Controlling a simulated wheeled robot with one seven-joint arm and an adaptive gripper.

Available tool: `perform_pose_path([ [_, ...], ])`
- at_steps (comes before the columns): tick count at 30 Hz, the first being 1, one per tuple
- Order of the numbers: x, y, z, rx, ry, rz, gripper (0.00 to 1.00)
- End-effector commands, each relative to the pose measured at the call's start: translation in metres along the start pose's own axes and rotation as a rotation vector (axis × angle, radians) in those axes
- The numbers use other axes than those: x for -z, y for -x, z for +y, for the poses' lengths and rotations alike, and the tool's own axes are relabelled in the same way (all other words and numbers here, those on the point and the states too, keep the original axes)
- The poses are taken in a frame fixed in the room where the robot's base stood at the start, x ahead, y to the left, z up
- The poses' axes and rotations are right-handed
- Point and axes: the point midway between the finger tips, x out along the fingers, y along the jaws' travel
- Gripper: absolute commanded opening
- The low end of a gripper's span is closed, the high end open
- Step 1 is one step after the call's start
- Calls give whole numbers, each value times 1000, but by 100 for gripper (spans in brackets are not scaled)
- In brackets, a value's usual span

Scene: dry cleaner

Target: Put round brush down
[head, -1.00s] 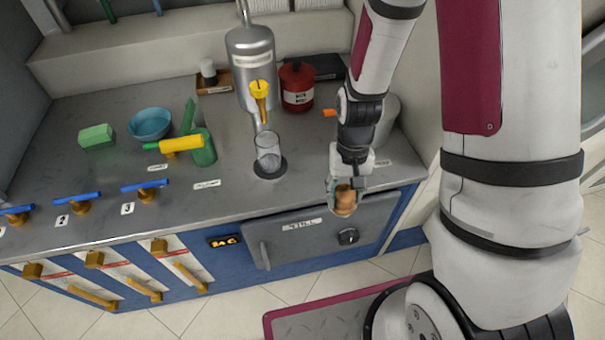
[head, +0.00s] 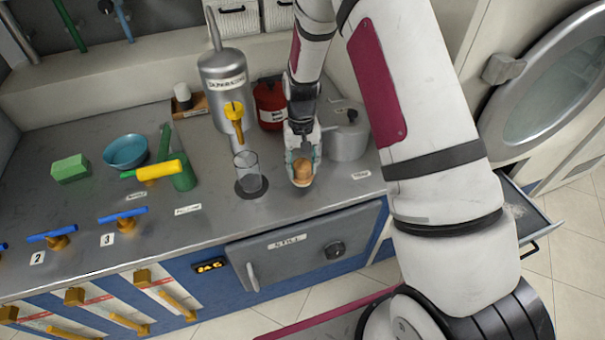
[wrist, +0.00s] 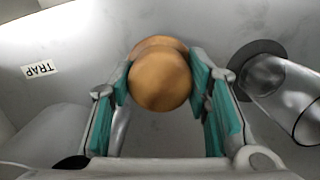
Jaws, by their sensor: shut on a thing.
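The round brush (head: 302,170) shows as a round wooden knob between the fingers of my gripper (head: 302,176). In the wrist view the brush (wrist: 160,78) is a tan ball with a second rounded wooden part behind it. The teal pads of my gripper (wrist: 162,90) press on it from both sides, so the gripper is shut on it. The brush is over the grey counter (head: 215,222), right of the clear glass cylinder. Its bristles are hidden, and I cannot tell whether it touches the counter.
The glass cylinder (head: 248,172) stands close left of my gripper. A grey pot (head: 346,138) and a "TRAP" label (wrist: 39,69) are to the right. A red canister (head: 270,104) and a metal tank (head: 224,85) stand behind. The counter's front strip is clear.

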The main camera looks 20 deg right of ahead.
Motion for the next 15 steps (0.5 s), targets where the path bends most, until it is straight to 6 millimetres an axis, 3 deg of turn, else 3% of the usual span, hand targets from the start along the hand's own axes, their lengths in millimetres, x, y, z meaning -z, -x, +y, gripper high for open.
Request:
perform_pose_path([
  [1,-4,-11,1,-2,0,-12,9],
  [6,-1,-29,0,0,0,-8,9],
  [15,0,-32,0,0,0,-6,9],
])
